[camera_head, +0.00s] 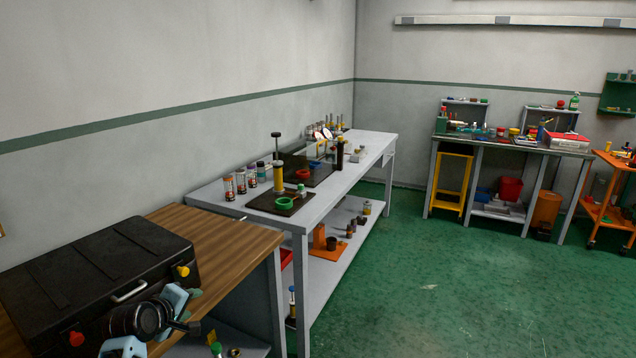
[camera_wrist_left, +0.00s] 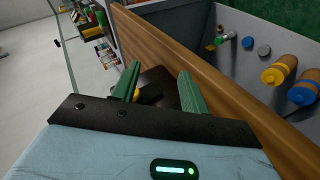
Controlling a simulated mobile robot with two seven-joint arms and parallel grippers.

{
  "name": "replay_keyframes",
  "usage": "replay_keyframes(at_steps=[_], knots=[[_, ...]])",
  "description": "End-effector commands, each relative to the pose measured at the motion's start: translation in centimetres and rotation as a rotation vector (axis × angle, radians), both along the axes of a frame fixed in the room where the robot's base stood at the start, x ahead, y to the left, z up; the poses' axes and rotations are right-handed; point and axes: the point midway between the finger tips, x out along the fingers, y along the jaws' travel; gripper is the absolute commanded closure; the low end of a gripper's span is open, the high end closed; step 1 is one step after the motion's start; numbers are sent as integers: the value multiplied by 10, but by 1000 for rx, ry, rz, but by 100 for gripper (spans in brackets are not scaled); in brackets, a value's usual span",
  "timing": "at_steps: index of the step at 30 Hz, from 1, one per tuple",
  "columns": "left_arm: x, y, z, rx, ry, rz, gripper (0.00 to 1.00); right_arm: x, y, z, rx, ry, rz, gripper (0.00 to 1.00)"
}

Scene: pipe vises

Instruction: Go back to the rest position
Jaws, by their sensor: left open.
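My left gripper (camera_head: 194,308) is low in the left of the head view, in front of the black case and near the front edge of the wooden bench. In the left wrist view its two green fingers (camera_wrist_left: 158,85) stand apart. I see nothing held between them. A dark shape with a yellow part shows beyond the fingers, and I cannot tell if it is the case. My right gripper is not in view.
The black case (camera_head: 95,272) lies on the wooden bench (camera_head: 228,240). A grey bench (camera_head: 230,210) with vises and cans stands beyond it. Bottles, including a yellow-capped one (camera_wrist_left: 278,72), are below the wooden edge. The green floor (camera_head: 440,290) at right is clear.

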Motion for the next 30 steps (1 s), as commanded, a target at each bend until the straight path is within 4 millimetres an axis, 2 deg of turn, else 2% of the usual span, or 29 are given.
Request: replay_keyframes(at_steps=[1, 6, 11, 15, 19, 24, 27, 30], knots=[[-17, -4, -28, 57, 20, -24, 56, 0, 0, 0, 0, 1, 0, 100], [-77, -18, -99, 279, 42, -140, 56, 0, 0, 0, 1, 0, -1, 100], [-142, -37, -152, 468, 54, -273, 56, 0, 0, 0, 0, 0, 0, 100], [-206, -58, -188, 611, 56, -404, 56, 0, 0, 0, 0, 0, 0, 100], [-267, -80, -210, 730, 47, -531, 56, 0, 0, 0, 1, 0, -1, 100], [-341, -107, -224, 847, 21, -681, 56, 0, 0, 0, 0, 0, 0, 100], [-372, -119, -225, 891, 4, -742, 56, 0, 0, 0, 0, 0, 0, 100], [-391, -127, -224, 920, -10, -781, 56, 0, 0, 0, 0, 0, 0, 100]])
